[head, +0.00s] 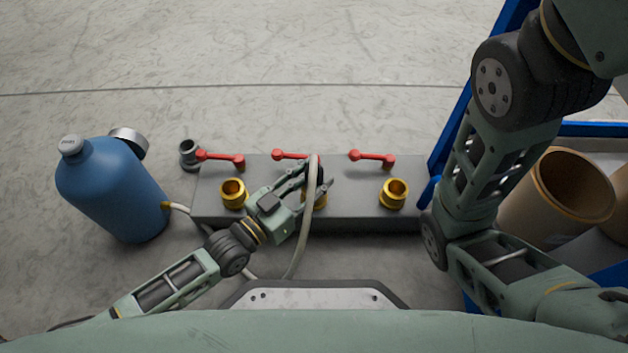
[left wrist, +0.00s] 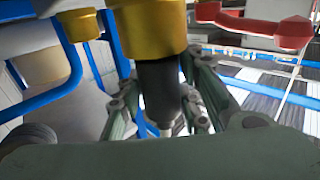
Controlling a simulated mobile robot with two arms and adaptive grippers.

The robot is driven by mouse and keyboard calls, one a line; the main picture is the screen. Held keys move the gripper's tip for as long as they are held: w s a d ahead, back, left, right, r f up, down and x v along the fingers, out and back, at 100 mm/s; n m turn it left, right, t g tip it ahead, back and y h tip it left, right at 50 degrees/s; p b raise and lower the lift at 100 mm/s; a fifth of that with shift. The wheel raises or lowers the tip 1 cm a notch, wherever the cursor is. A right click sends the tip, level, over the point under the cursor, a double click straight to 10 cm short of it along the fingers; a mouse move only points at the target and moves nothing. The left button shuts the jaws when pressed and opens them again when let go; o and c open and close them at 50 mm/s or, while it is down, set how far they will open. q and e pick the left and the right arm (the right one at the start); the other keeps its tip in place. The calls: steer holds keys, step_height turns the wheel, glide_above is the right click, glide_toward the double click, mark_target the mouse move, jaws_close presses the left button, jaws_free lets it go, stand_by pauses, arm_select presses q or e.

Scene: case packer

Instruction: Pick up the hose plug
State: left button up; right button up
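The hose plug shows in the left wrist view as a dark cylinder (left wrist: 161,92) with a pale tip, right below a gold fitting (left wrist: 148,28). In the head view it is mostly hidden by my gripper at the middle gold fitting (head: 316,201), where the pale hose (head: 306,225) arches up and over. My left gripper (head: 312,184) is at that fitting, with its fingers on either side of the plug (left wrist: 160,100). I cannot tell whether they press on it. My right gripper is out of the head view; only my right arm shows.
The grey manifold block (head: 350,214) carries gold fittings left (head: 233,193) and right (head: 394,193), and red lever handles (head: 372,159). A blue frame (head: 447,130) with brown rolls (head: 560,195) stands at the right. The floor behind is clear.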

arm_select(q)
jaws_close()
